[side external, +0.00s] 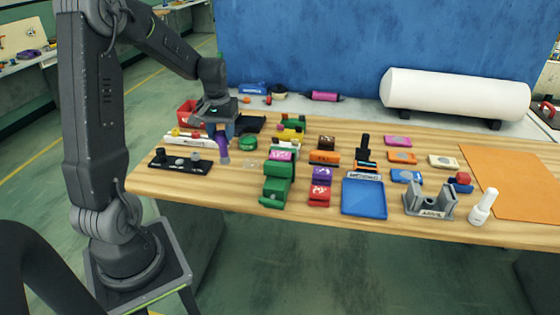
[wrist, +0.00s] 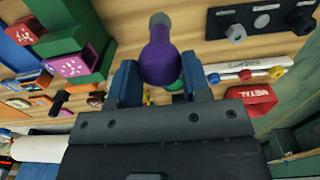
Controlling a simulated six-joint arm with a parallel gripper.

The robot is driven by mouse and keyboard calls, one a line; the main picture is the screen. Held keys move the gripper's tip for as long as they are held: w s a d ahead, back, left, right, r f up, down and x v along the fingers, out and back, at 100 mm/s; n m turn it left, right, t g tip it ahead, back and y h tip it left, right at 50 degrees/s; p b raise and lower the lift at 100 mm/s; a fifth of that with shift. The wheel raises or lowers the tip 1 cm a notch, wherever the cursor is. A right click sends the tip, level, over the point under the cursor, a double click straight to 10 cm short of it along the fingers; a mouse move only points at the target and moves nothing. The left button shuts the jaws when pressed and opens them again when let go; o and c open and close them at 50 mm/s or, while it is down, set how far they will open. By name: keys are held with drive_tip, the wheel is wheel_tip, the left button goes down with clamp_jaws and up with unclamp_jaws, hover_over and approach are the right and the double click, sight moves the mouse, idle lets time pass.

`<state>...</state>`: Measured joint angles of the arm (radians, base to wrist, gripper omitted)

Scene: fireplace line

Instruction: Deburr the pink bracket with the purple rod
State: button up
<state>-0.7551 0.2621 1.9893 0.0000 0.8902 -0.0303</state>
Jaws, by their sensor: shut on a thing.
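My gripper (side external: 220,130) is shut on the purple rod (side external: 223,151), which points down above the left part of the table. In the wrist view the blue fingers of my gripper (wrist: 160,78) close around the purple rod (wrist: 163,56), and its grey rounded tip sticks out beyond them. A pink piece with white marks, likely the pink bracket (side external: 281,155), sits on top of the green vise (side external: 278,188), right of the rod and apart from it. The pink bracket also shows in the wrist view (wrist: 68,66) at the green vise (wrist: 76,22).
A black holder strip (side external: 180,163) lies at the table's left edge, with a red bin (side external: 187,112) behind. Purple (side external: 321,175) and red (side external: 319,193) blocks stand right of the vise. A blue tray (side external: 364,198) and grey fixture (side external: 430,203) lie farther right.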

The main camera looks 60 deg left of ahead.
idle(0.4)
drive_tip(key=w+d+r, duration=0.7)
drive_tip(key=w+r, duration=0.4)
wheel_tip(320, 180, down, 8)
drive_tip(key=shift+r, duration=0.2)
drive_tip(key=shift+w+d+f, duration=0.25)
drive_tip(key=shift+w+d, duration=0.3)
drive_tip(key=shift+w, duration=0.05)
drive_tip(key=shift+c, duration=0.4)
drive_tip(key=shift+w+d, duration=1.6)
drive_tip(key=shift+s+a, duration=2.2)
wheel_tip(320, 180, up, 8)
drive_tip(key=shift+r, duration=0.15)
